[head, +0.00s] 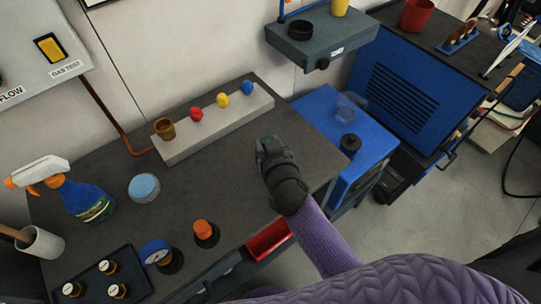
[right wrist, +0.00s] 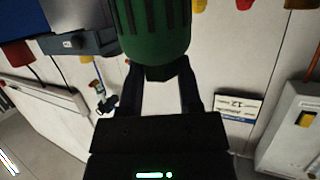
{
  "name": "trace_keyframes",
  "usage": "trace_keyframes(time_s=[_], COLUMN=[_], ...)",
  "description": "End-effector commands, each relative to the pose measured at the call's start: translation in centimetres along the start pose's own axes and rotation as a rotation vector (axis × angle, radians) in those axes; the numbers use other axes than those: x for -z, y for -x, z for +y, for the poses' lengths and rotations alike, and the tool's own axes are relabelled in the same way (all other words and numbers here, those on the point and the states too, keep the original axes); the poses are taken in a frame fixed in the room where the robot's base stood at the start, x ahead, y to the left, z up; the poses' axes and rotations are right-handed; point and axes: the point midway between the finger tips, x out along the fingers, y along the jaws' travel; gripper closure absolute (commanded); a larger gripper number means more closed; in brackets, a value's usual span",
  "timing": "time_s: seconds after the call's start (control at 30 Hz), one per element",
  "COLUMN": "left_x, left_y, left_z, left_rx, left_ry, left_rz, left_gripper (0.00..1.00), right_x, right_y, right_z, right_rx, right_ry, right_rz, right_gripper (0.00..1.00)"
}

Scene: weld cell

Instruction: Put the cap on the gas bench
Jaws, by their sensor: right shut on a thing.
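My right gripper (head: 270,152) hangs over the right part of the dark gas bench (head: 222,150). It is shut on a dark green ribbed cap (right wrist: 150,28). In the right wrist view its two fingers (right wrist: 165,88) close on the cap's narrower end. In the head view the gripper hides most of the cap. I cannot tell how high the cap is above the bench. My left gripper is not in view.
A pale rail (head: 215,128) at the bench's back carries brass, red, yellow and blue pieces. A spray bottle (head: 88,200), round tin (head: 144,188), gauge (head: 157,253), orange-topped piece (head: 204,232) and nozzle tray (head: 130,272) stand left. A blue machine (head: 322,112) stands right.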

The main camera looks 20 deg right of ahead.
Motion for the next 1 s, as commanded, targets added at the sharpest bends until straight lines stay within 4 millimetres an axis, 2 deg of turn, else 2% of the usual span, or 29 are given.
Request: trace_keyframes(time_s=[0.03, 0.13, 0.33, 0.47, 0.5, 0.63, 0.93, 1.0], left_x=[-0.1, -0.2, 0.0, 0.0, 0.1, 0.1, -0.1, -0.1], left_y=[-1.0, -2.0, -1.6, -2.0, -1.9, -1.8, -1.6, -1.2], left_z=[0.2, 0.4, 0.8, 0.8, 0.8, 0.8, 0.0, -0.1], left_rx=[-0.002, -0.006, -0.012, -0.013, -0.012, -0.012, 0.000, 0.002], left_ry=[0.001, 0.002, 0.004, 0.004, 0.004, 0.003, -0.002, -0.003], left_rz=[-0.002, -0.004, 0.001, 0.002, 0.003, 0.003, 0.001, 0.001], left_gripper=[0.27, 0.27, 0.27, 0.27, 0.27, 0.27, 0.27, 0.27], right_x=[-1.3, -2.9, -2.6, -3.0, -2.9, -2.8, -2.5, -2.4], right_y=[-0.5, -1.1, -0.9, -1.1, -1.1, -1.0, -0.9, -0.4], right_z=[0.0, -0.1, 0.0, 0.0, 0.0, 0.0, 0.0, 0.0], right_rx=[0.000, 0.001, 0.000, 0.000, -0.001, -0.001, -0.001, 0.000], right_ry=[0.000, -0.001, 0.000, -0.001, -0.001, 0.000, 0.001, 0.000], right_rz=[-0.003, -0.003, 0.000, -0.001, -0.001, -0.001, 0.000, -0.002], right_gripper=[1.00, 1.00, 1.00, 1.00, 0.47, 0.20, 0.20, 0.20])
